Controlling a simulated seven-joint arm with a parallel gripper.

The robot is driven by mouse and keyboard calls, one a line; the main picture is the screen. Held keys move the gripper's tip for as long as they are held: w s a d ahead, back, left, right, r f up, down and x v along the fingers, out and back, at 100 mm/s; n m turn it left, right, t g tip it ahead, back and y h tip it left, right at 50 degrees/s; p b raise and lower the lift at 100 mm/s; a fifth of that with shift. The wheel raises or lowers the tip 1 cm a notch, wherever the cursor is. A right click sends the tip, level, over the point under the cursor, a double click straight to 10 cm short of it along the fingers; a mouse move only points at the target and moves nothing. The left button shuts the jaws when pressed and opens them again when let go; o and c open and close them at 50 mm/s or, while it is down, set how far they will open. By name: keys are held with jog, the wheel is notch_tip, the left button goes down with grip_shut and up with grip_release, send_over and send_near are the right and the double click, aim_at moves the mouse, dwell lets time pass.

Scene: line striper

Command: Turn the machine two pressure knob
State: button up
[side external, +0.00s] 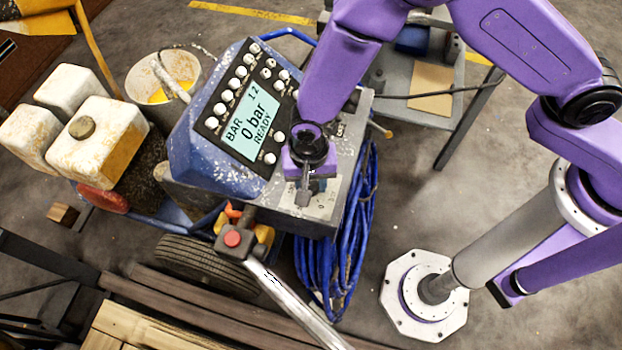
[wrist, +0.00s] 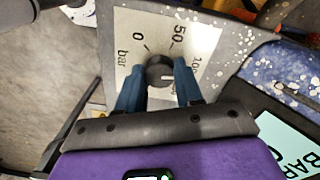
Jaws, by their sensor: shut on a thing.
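The pressure knob (wrist: 159,70) is a small dark round knob on a white scale plate (wrist: 128,28) marked 0, 50 and bar; another mark is partly hidden. In the wrist view my gripper (wrist: 160,76) has its two blue fingers on either side of the knob, shut on it. A pale line shows on the knob's top. In the side view my gripper (side external: 304,190) points down at the grey panel (side external: 322,212) of the line striper; the knob is hidden there. The machine's display (side external: 250,122) reads BAR 12, 0 bar, READY.
Round buttons (side external: 221,108) surround the display on the blue console (side external: 190,150). A coiled blue hose (side external: 335,260) hangs beside the panel. A handle with a red button (side external: 232,239) stands in front. A grey cart (side external: 455,100) is behind. Open floor (side external: 400,200) lies right of the machine.

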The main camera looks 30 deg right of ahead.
jog(key=n, duration=1.2)
jog(key=shift+n, duration=0.3)
jog(key=n, duration=0.6)
jog(key=shift+t, duration=0.3)
jog(key=n, duration=0.5)
jog(key=shift+n+y, duration=0.3)
jog(key=shift+n, duration=0.1)
jog(key=o, duration=1)
jog(key=shift+o, duration=0.2)
jog(key=shift+d+r, duration=0.1)
jog(key=shift+r, duration=0.05)
